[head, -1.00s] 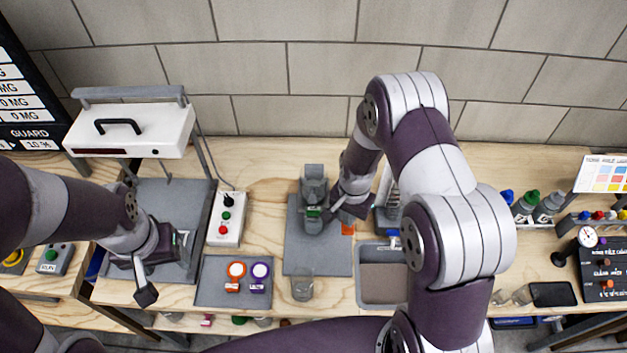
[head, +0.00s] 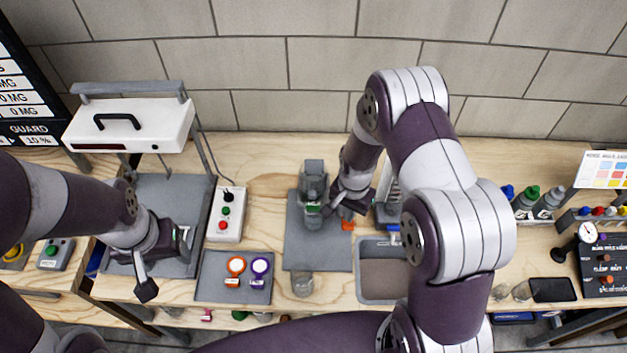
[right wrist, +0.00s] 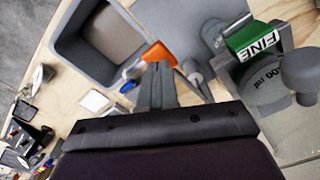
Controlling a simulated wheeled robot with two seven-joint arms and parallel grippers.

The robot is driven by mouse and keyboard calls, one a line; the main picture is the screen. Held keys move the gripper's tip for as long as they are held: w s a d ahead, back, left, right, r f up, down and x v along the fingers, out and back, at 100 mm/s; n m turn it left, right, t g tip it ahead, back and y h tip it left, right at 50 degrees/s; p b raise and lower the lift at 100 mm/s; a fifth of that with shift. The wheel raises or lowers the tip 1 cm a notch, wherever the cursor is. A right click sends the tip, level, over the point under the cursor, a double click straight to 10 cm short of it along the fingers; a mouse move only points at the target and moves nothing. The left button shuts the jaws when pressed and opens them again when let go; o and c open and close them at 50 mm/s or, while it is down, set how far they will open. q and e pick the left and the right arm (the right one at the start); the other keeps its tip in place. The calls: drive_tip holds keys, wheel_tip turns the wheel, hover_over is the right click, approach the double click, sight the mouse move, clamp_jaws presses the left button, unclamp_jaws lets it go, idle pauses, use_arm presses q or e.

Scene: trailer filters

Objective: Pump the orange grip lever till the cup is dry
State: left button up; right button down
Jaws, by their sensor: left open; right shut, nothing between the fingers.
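The orange grip lever (head: 347,225) shows beside my right gripper (head: 343,208) on the right side of the grey pump stand. In the right wrist view the orange lever (right wrist: 159,54) lies right at the tips of my right gripper (right wrist: 157,68), which is shut with nothing between its fingers. The pump stand (head: 313,185) carries a cup part with a green label reading FINE (right wrist: 258,42). Whether liquid is in the cup cannot be seen. My left gripper (head: 165,262) is open and empty over the grey tray at left.
A grey sink basin (head: 383,279) lies right of the pump. A clear beaker (head: 302,284) stands at the mat's front edge. A button box (head: 226,214) and a tray with orange and purple pieces (head: 234,292) lie left. Bottles (head: 528,198) stand at right.

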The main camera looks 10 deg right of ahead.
sight(347, 225)
drive_tip(key=shift+f+b, duration=2.5)
drive_tip(key=shift+f, duration=0.75)
wheel_tip(347, 225, up, 7)
drive_tip(key=p, duration=0.5)
drive_tip(key=shift+f+p, duration=0.15)
drive_tip(key=shift+p, duration=0.15)
drive_tip(key=shift+f, duration=0.2)
drive_tip(key=shift+f+b, duration=2.7)
drive_tip(key=shift+f, duration=0.55)
wheel_tip(347, 225, up, 7)
drive_tip(key=p, duration=0.5)
drive_tip(key=shift+p, duration=0.4)
drive_tip(key=shift+f, duration=0.15)
